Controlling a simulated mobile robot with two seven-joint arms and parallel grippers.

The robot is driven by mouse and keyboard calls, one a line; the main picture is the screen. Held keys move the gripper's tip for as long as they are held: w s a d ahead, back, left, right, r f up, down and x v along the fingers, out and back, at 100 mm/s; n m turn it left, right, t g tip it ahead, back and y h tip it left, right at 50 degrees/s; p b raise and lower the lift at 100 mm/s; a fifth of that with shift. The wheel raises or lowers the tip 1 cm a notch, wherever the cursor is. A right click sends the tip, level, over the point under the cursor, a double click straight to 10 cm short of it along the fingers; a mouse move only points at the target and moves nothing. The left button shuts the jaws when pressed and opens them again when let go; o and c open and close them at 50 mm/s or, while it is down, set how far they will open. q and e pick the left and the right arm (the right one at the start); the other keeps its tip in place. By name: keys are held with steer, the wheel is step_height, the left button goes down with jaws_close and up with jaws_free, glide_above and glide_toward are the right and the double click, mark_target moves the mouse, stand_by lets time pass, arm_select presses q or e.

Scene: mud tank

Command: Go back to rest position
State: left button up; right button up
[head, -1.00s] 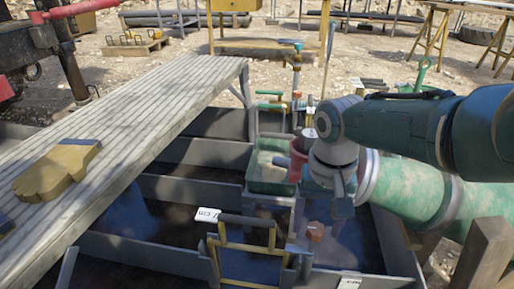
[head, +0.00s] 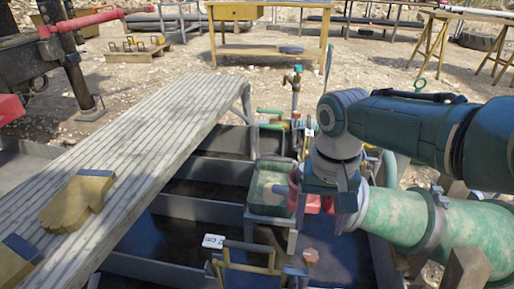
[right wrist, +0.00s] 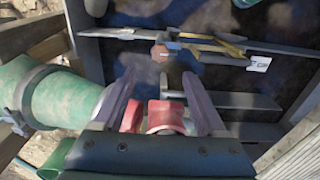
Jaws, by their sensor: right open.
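My right gripper (head: 322,203) reaches in from the right over the mud tank (head: 225,211) and points down. It is open. In the right wrist view its two fingers (right wrist: 160,88) stand apart, with a red container (right wrist: 165,116) showing between and below them. I cannot tell whether the fingers touch it. In the head view this red container (head: 328,204) is partly hidden behind the gripper, beside a green tray (head: 268,190). My left gripper is not in view.
A green pipe (head: 410,217) runs under my right arm. A grey plank walkway (head: 150,130) with yellow gloves (head: 75,203) crosses the left. A yellow-framed tool (head: 245,262) and an orange-red piece (head: 311,256) are in front. A yellow table (head: 270,50) stands behind, across open ground.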

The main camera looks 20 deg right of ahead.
steer(key=s+a+r+n+t+p, duration=0.1)
steer(key=s+a+r+n+p, duration=0.15)
steer(key=s+r+p, duration=0.7)
steer(key=s+a+r+n+t+p, duration=0.1)
steer(key=s+r+n+p, duration=0.25)
steer(key=r+p, duration=1)
steer(key=s+a+r+n+t+p, duration=0.2)
steer(key=s+r+p, duration=0.5)
steer(key=r, duration=1)
step_height(320, 180, up, 36)
steer(key=p, duration=3.6)
steer(key=shift+r, duration=0.1)
